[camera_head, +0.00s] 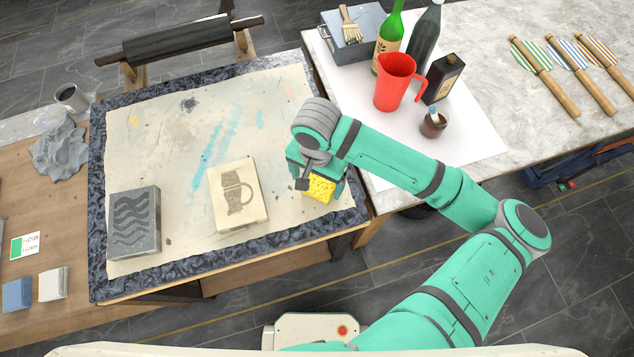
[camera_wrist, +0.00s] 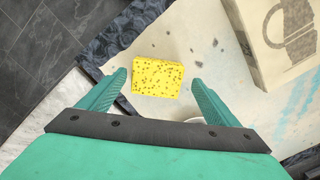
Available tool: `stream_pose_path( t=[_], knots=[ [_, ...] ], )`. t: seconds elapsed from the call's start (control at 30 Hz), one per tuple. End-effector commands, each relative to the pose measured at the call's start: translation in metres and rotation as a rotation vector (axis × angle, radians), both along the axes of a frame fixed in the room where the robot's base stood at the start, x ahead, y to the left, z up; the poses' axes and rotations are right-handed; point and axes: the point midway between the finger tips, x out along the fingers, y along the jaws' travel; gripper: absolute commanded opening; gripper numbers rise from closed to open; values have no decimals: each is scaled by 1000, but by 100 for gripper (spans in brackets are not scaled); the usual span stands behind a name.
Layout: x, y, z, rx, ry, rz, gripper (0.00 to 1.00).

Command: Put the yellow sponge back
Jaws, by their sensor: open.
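The yellow sponge (camera_head: 320,190), a speckled block, lies at the right front part of the stained cream sheet (camera_head: 300,236) on the dark-edged bench. In the wrist view the sponge (camera_wrist: 157,78) lies ahead of and between the two fingers. My gripper (camera_head: 318,184) is over the sponge in the head view and hides part of it. In the wrist view my gripper (camera_wrist: 157,88) is open, with a gap on each side of the sponge. I cannot tell how far above the sheet the fingertips are.
A pale block with a mug print (camera_head: 255,208) and a grey wave block (camera_head: 140,222) lie on the bench. A red jug (camera_head: 394,82), a green bottle (camera_head: 389,40), dark bottles and a small jar (camera_head: 434,124) stand on the white sheet (camera_head: 475,135) at right.

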Motion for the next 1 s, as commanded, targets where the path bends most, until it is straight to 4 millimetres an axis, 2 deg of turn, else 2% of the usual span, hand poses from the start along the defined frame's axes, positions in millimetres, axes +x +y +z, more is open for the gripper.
stream_pose_path(
  t=[0.1,0.3,0.5,0.7,1.0],
  knots=[
    [1,-2,26,0,-4,-3,84],
    [1,-6,65,-2,-4,-10,84],
    [0,-3,90,-1,-2,-3,84],
    [0,-1,97,-1,0,0,84],
    [0,-1,97,0,0,-1,84]
  ],
)
